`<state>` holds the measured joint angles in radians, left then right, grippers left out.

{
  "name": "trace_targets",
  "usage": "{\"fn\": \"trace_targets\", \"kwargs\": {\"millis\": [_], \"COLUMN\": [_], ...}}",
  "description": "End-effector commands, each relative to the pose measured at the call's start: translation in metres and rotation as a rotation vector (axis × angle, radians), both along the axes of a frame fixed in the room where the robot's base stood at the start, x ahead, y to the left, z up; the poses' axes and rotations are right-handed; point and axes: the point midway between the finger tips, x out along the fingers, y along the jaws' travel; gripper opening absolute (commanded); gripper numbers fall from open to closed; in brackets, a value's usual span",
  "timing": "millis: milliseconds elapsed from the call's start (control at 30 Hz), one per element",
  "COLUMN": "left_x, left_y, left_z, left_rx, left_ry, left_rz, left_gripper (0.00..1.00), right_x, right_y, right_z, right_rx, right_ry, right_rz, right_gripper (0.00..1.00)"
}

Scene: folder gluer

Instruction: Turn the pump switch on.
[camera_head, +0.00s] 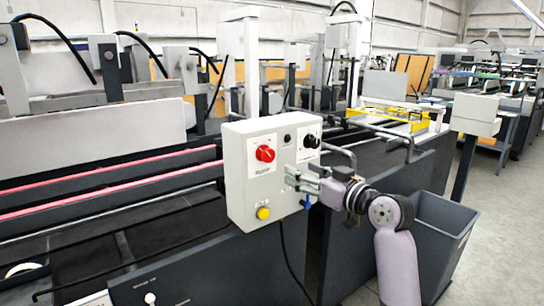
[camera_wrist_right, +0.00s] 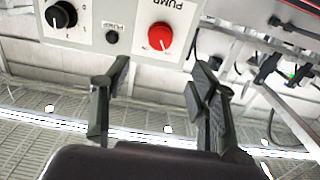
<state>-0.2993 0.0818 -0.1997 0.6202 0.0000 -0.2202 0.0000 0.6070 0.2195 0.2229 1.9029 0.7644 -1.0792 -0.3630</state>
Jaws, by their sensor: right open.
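The pump switch is a red rotary knob (camera_head: 264,153) on a white plate on the grey control box (camera_head: 236,180). It shows upside down in the right wrist view (camera_wrist_right: 160,36), with the word PUMP beside it and a white mark on its face. My right gripper (camera_head: 301,179) is in front of the lower right part of the box, fingers towards the panel. In the right wrist view its fingers (camera_wrist_right: 160,85) are spread and empty, with the red knob beyond the gap between them and not touched. My left gripper is not in view.
The panel also has a black rotary knob (camera_head: 309,141), a small black button (camera_head: 288,138) and a yellow button (camera_head: 263,213). A blue part (camera_head: 307,203) shows below my right gripper. A grey bin (camera_head: 440,235) stands at the right, with open floor beyond it.

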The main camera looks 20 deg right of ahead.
Motion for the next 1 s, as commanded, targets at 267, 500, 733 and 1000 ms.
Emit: {"fn": "trace_targets", "kwargs": {"millis": [267,500,733,1000], "left_x": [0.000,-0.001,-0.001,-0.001], "left_y": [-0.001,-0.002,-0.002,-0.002], "left_z": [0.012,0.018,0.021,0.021], "left_rx": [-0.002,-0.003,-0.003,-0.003], "left_ry": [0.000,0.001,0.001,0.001], "left_rz": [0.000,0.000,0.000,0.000], "left_gripper": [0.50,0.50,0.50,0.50], "right_x": [0.058,0.098,0.117,0.121], "right_y": [0.022,0.037,0.043,0.044], "right_z": [0.002,0.001,0.000,-0.001], "right_rx": [0.005,0.002,0.000,0.000], "right_ry": [0.002,0.003,0.001,0.001], "right_rz": [0.002,0.001,-0.001,-0.001], "right_gripper": [0.54,0.54,0.54,0.54]}}
